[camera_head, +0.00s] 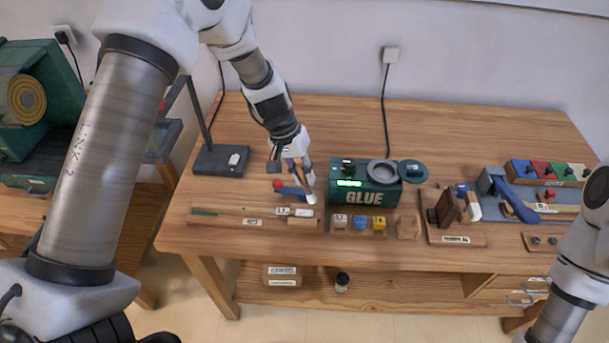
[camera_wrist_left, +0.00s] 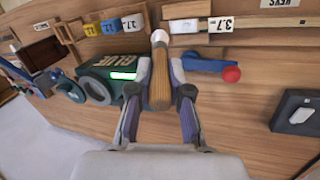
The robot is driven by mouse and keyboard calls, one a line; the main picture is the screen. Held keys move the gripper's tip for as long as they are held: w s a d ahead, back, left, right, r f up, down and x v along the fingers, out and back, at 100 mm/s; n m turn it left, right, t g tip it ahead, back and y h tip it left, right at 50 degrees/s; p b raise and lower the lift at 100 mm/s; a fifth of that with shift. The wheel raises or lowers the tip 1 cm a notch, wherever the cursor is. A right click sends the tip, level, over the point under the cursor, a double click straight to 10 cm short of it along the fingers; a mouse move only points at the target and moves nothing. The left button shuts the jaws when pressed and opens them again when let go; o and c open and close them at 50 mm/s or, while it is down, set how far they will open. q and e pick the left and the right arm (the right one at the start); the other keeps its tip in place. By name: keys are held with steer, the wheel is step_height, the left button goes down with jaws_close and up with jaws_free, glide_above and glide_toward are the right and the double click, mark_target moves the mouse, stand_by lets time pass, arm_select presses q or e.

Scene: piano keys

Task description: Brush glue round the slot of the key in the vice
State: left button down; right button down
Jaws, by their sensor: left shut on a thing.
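My left gripper (camera_head: 303,178) is shut on a wooden-handled brush (camera_wrist_left: 160,85). The brush's white tip (camera_wrist_left: 160,36) points down toward the key board and shows at the white end (camera_head: 311,198) in the head view. A blue lever with a red ball (camera_head: 290,191) lies beside the tip; it also shows in the wrist view (camera_wrist_left: 208,66). A long wooden key strip (camera_head: 240,211) with white labels lies at the table's front. I cannot tell whether the tip touches anything, and the slot is not clear. My right gripper is out of view.
A green glue pot (camera_head: 365,190) stands right of the brush, with its round lid (camera_head: 413,171) beside it. Small numbered blocks (camera_head: 359,222) sit in front of it. A blue clamping fixture (camera_head: 520,200) holding a wooden piece is at the right. A dark lamp base (camera_head: 221,160) stands behind left.

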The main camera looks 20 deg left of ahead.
arm_select(q)
step_height(320, 180, up, 2)
steer(key=shift+p, duration=0.55)
steer(key=shift+a+r+p, duration=0.1)
steer(key=shift+r+p, duration=0.25)
steer(key=shift+r, duration=0.1)
